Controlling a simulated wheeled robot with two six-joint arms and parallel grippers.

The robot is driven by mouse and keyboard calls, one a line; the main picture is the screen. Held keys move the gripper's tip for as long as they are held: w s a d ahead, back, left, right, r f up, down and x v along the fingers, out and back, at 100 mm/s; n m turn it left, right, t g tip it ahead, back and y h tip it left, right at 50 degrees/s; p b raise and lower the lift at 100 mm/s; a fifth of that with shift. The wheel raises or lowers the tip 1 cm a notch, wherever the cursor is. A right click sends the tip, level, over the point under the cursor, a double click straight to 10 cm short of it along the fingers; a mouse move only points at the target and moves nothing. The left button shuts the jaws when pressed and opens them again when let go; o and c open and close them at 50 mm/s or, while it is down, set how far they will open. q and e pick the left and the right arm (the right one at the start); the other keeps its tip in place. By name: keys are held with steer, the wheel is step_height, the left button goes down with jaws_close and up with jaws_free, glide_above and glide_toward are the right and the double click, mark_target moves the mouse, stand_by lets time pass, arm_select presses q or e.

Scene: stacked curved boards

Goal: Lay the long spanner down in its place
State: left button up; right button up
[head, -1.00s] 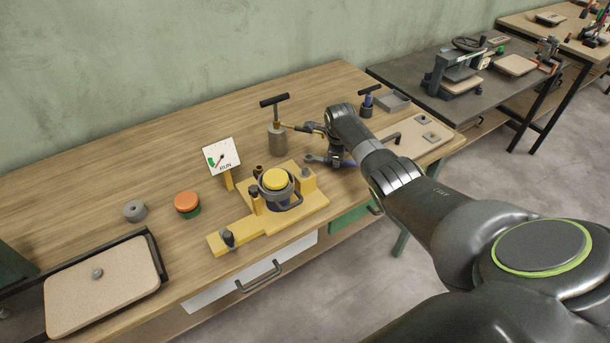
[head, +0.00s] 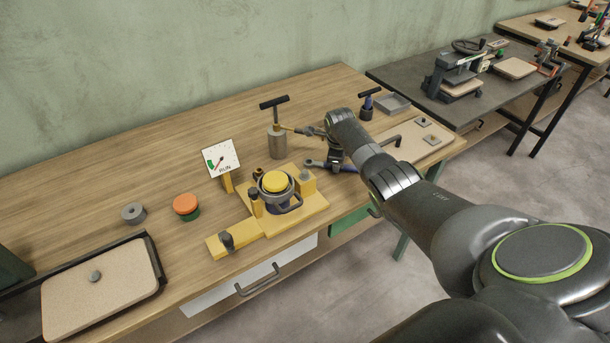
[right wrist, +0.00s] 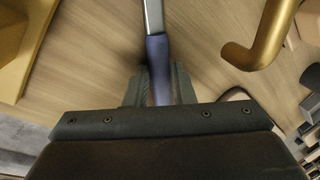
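The long spanner (head: 316,163) has a blue handle and a grey shaft. In the head view it lies roughly level at the bench, right of the yellow fixture (head: 312,203). My right gripper (head: 335,163) is over its right part, pointing down. In the right wrist view the spanner's blue handle (right wrist: 158,58) runs between the two fingers (right wrist: 159,88), which sit close on both sides of it. The spanner's far end is out of the wrist view. I cannot tell whether the spanner touches the bench. My left gripper is not in view.
A grey cylinder with a T-handle (head: 277,144) and brass arm (head: 301,130) stands just behind the spanner. A tan board (head: 400,147) with small plates lies to the right, near a dark T-handled tool (head: 367,106). The bench (head: 80,200) is mostly clear at left.

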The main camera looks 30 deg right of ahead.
steer(key=o, duration=0.4)
steer(key=shift+s+a+f, duration=0.1)
steer(key=shift+s+f, duration=0.05)
steer(key=shift+r, duration=0.5)
steer(key=v, duration=1.7)
steer(key=shift+f, duration=0.1)
